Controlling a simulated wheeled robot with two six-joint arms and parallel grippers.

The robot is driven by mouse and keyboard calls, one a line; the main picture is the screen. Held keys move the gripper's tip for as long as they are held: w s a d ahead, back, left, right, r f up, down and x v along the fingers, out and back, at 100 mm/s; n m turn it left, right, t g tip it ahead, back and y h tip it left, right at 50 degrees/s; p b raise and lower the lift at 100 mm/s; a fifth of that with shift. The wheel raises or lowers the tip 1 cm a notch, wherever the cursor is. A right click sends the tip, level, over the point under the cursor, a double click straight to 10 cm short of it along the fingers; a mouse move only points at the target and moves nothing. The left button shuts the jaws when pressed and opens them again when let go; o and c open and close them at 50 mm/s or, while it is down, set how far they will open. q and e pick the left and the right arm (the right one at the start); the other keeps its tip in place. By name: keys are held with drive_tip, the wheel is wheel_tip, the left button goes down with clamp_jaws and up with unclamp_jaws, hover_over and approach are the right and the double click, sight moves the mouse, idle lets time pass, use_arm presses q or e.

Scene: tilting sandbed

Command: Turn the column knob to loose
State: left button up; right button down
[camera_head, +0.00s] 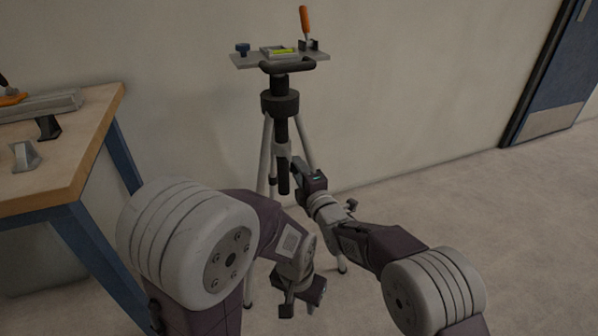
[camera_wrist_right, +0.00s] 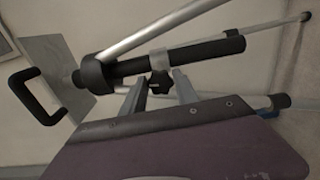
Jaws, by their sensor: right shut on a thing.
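The tripod's black column (camera_head: 282,130) stands upright under its head in the head view. In the right wrist view the column (camera_wrist_right: 205,54) runs across the upper part. The small dark column knob (camera_wrist_right: 160,82) sticks out from the column between the fingers of my right gripper (camera_wrist_right: 160,92), which is shut on it. In the head view my right gripper (camera_head: 297,166) is beside the lower column and hides the knob. Which way the knob is set cannot be told. My left gripper (camera_head: 300,309) hangs low in front, apart from the tripod, with its fingers spread and empty.
A flat plate (camera_head: 240,60) tops the tripod, with a blue knob (camera_head: 242,49), a yellow-green level (camera_head: 283,51) and an orange-handled tool (camera_head: 305,22). Tripod legs (camera_head: 267,150) spread below. A workbench (camera_head: 90,130) stands left. Floor at right is clear.

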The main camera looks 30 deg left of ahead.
drive_tip(key=shift+f+n, duration=0.1)
drive_tip(key=shift+n, duration=0.8)
drive_tip(key=c, duration=0.9)
unclamp_jaws()
drive_tip(key=shift+c, duration=0.2)
drive_tip(key=b+v, duration=0.1)
drive_tip(key=v, duration=0.8)
